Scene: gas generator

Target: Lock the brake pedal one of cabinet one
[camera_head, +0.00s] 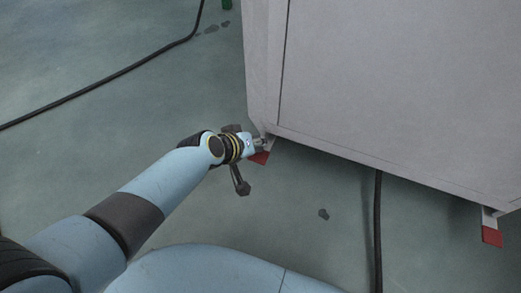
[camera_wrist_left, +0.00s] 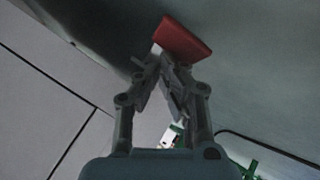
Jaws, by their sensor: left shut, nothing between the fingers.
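A grey cabinet (camera_head: 390,85) stands on the floor with a red brake pedal (camera_head: 260,158) at its lower left corner. The same pedal shows in the left wrist view (camera_wrist_left: 182,40), just past my fingertips. A second red pedal (camera_head: 491,236) sits under the cabinet's right corner. My left gripper (camera_head: 264,142) is at the left corner, close to the first pedal. In the left wrist view my left gripper (camera_wrist_left: 159,64) has its fingertips together, with nothing held. Whether the tips touch the pedal is unclear. My right gripper is out of view.
A black cable (camera_head: 125,72) runs across the floor at the left. Another dark cable (camera_head: 378,225) comes out from under the cabinet. The cabinet's lower edge is close to my left gripper. The floor at the left is mostly clear.

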